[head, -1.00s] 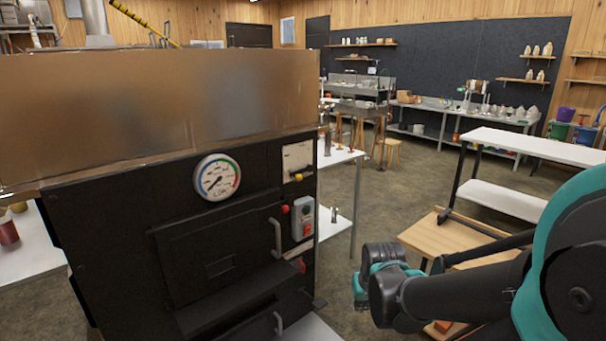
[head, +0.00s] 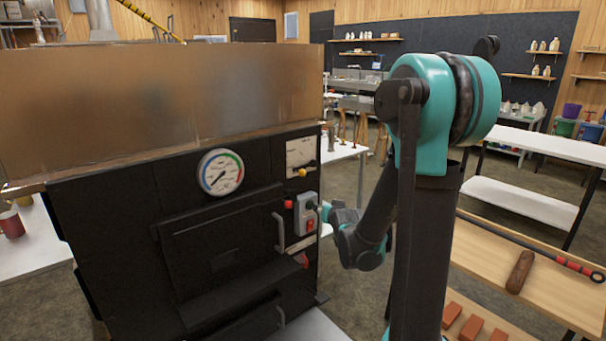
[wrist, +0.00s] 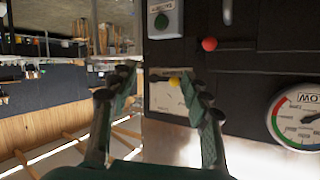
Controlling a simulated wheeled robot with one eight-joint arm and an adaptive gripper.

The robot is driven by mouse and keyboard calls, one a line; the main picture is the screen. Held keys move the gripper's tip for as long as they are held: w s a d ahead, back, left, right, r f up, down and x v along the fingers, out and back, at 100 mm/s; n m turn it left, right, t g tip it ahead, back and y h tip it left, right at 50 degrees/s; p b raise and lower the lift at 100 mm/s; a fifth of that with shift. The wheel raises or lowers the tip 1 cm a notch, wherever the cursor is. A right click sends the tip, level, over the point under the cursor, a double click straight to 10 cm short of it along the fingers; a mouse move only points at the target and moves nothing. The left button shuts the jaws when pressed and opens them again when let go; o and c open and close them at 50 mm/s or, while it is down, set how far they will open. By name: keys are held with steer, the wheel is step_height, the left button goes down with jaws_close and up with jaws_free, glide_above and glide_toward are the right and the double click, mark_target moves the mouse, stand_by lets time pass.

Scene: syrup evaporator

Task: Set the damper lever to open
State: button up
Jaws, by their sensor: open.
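A white scale plate (head: 300,153) with a lever ending in a yellow knob (head: 302,172) is on the upper right of the black evaporator front. I take this to be the damper lever, though its label is unreadable. The wrist view is turned over and shows the plate (wrist: 160,97) and yellow knob (wrist: 174,82) beyond the fingers. My gripper (wrist: 157,77) is open and empty, the knob lying between its fingertips in that picture, nearer the right one. I cannot tell the gap in depth. In the head view my wrist is right of the front, below the knob.
A red knob (head: 288,204), a grey switch box (head: 306,214) and a door handle (head: 279,232) stand out near the lever. A round gauge (head: 221,172) is to its left. A wooden bench (head: 535,275) with a poker and bricks is at right.

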mark_target(304, 173)
steer(key=w+a+r+t, duration=0.1)
steer(key=w+a, duration=0.1)
steer(key=w, duration=0.6)
steer(key=w+a+r+t, duration=0.1)
steer(key=w+a+t, duration=0.1)
steer(key=w, duration=0.7)
steer(key=w+a+r+t+y, duration=0.1)
steer(key=w+a, duration=0.2)
steer(key=w, duration=0.5)
steer(key=shift+w+m, duration=0.3)
steer(key=shift+c, duration=0.6)
jaws_close()
